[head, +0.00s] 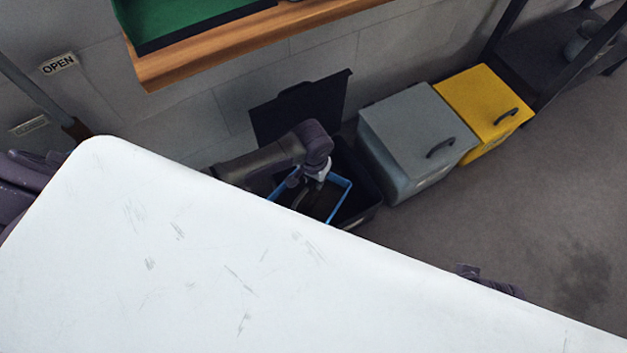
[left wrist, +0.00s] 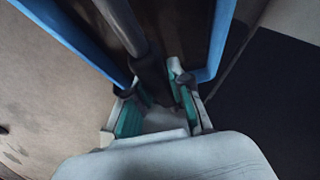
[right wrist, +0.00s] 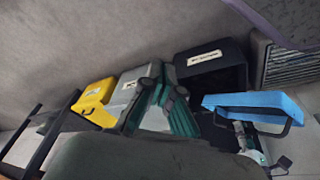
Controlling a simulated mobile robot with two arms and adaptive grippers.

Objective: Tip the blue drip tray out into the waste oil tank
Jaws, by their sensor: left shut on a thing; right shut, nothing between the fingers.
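The blue drip tray (head: 341,202) hangs by its dark handle from my left gripper (head: 317,172). In the head view it overlaps the open black tank (head: 366,212); I cannot tell whether it touches. Its inside looks dark, and whether it holds liquid is unclear. In the left wrist view my left gripper (left wrist: 152,85) is shut on the handle, between the tray's blue rims (left wrist: 75,40). The right wrist view shows the tray (right wrist: 250,102) beside the black tank (right wrist: 212,70), whose label is too small to read. My right gripper (right wrist: 166,88) is shut and empty.
The black tank's lid (head: 300,105) stands open against the wall. A grey bin (head: 405,125) and a yellow bin (head: 480,95), both closed, stand to its right. A wooden ledge (head: 240,40) juts out above. A white surface (head: 200,260) fills the near side. Floor at right is free.

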